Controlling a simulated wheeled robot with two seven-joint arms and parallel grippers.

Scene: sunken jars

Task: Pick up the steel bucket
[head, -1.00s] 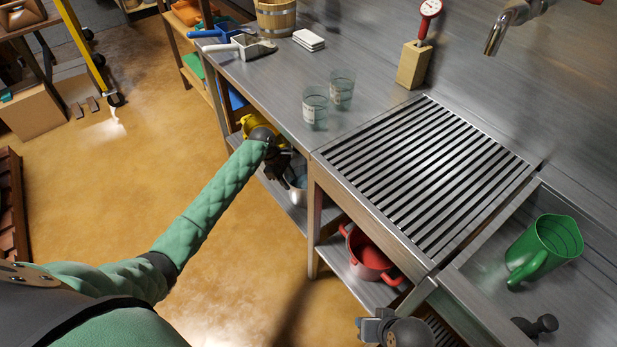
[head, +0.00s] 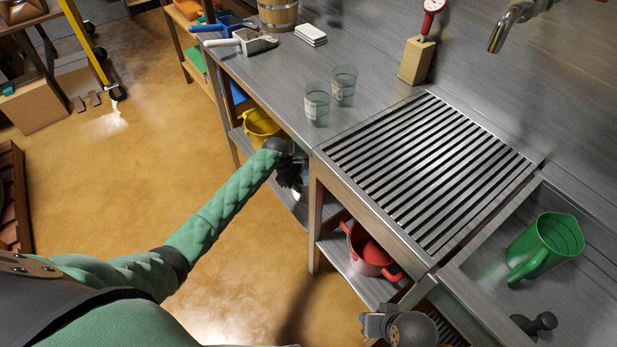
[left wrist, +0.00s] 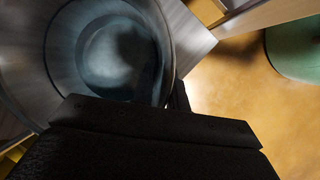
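The steel bucket (left wrist: 72,62) fills the upper left of the left wrist view, seen from above into its shiny, empty-looking inside. In the head view it is on the lower shelf under the counter, mostly hidden behind my left gripper (head: 291,176). My left gripper is at the bucket's near side, its dark body crossing the rim in the left wrist view. Its fingertips are hidden, so I cannot tell whether they hold the rim. My right gripper (head: 376,323) is low in the head view, in front of the counter; its fingers are unclear.
A yellow bucket (head: 261,124) stands left of the steel bucket on the shelf. A red pot (head: 368,252) is on the shelf to the right, past a table leg (head: 315,225). The counter edge overhangs the shelf. Two glasses (head: 317,106) stand above.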

